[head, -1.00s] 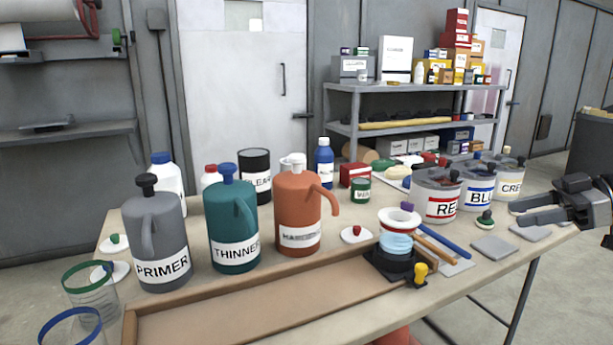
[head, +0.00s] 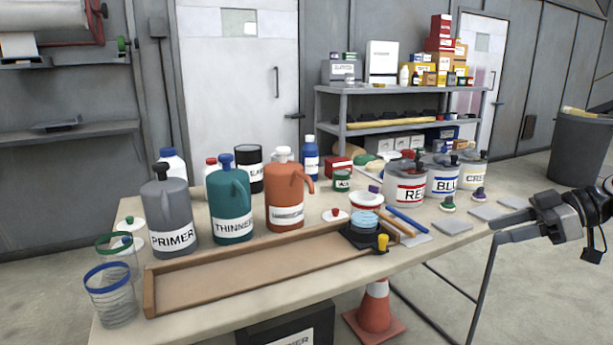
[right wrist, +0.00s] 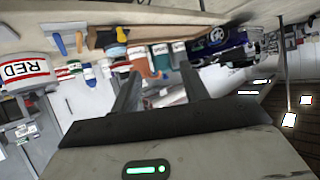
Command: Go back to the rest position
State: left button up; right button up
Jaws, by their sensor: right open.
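My right gripper (head: 494,231) is open and empty. It is at the right of the head view, by the table's right front corner, with its fingers pointing left. In the right wrist view its two fingers (right wrist: 160,78) stand apart with nothing held between them. My left gripper is not in view. The table (head: 420,262) carries the grey PRIMER jug (head: 168,215), the teal THINNER jug (head: 230,205) and the orange jug (head: 285,195). A RED tub (head: 405,183), a BLUE tub (head: 441,180) and a cream tub (head: 474,172) stand at its right.
A shallow wooden tray (head: 210,287) lies along the front edge. Clear cups (head: 110,300) stand at the left corner. An orange cone (head: 375,315) is on the floor under the table. A dark bin (head: 580,150) stands far right. Floor right of the table is open.

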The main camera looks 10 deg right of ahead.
jog(key=w+a+f+m+g+h+p, duration=0.1)
jog(key=a+f+h, duration=0.15)
jog(key=f, duration=0.45)
jog(key=w+a+f+m+g+h+p, duration=0.1)
jog(key=a+f+m, duration=0.1)
jog(key=a+f, duration=0.35)
jog(key=s+a+f+h+p, duration=0.1)
jog(key=s+a+f, duration=0.15)
jog(key=f, duration=0.25)
jog(key=s+a+f+m+h, duration=0.1)
jog(key=s+a+f, duration=0.15)
jog(key=f, duration=0.25)
jog(key=s+a+f+h+p, duration=0.1)
jog(key=a+f, duration=0.2)
jog(key=f, duration=0.2)
jog(key=s+a+f+m+t+p, duration=0.2)
jog(key=s+a, duration=0.6)
jog(key=a, duration=0.2)
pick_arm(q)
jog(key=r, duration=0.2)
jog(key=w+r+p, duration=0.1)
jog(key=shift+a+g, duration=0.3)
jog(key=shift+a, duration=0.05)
pick_arm(e)
jog(key=s+a+r+m+t, duration=0.2)
jog(key=s+a+r+t, duration=0.2)
jog(key=s+a+r, duration=0.3)
jog(key=shift+a+r, duration=0.35)
jog(key=shift+a, duration=0.15)
